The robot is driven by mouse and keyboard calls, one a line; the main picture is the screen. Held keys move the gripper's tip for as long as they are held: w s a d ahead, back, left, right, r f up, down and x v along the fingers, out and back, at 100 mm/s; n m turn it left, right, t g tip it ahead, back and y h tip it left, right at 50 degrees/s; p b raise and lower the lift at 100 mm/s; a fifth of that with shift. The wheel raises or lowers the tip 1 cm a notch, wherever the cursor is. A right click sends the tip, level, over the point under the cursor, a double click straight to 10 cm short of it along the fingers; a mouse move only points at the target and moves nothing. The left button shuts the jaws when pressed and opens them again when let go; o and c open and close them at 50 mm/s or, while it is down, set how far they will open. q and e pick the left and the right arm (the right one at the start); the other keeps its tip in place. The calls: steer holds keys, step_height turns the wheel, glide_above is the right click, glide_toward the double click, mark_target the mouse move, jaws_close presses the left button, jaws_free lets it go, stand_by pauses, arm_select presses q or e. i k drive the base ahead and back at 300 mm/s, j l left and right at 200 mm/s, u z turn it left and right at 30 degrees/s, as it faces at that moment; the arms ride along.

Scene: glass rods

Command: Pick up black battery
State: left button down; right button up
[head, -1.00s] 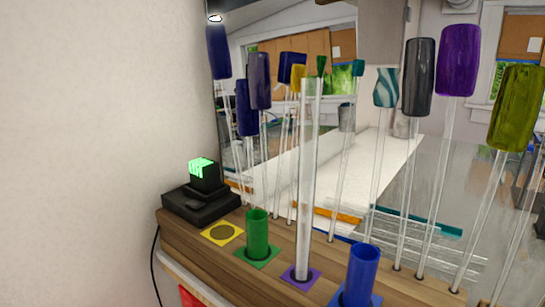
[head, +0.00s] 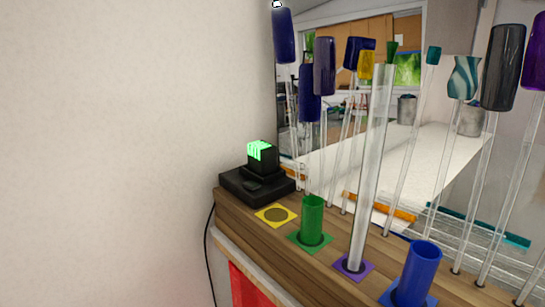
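A black battery (head: 264,160) with a bright green lit display stands upright in a black charger base (head: 240,187). The base sits on the far left end of the wooden shelf, close to the white wall. A black cable hangs from the shelf's left side. Neither of my grippers shows in the head view.
The wooden shelf (head: 285,243) carries a yellow square (head: 276,215), a green cup (head: 312,220), a clear tube on a purple square (head: 354,266) and a blue cup (head: 416,272). Several thin glass rods with coloured tops stand along the back. A red panel (head: 249,290) is below.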

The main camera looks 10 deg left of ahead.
mark_target(261, 155)
steer(key=k+j+u, duration=0.6)
steer(key=j+u, duration=0.15)
steer(key=j, duration=0.15)
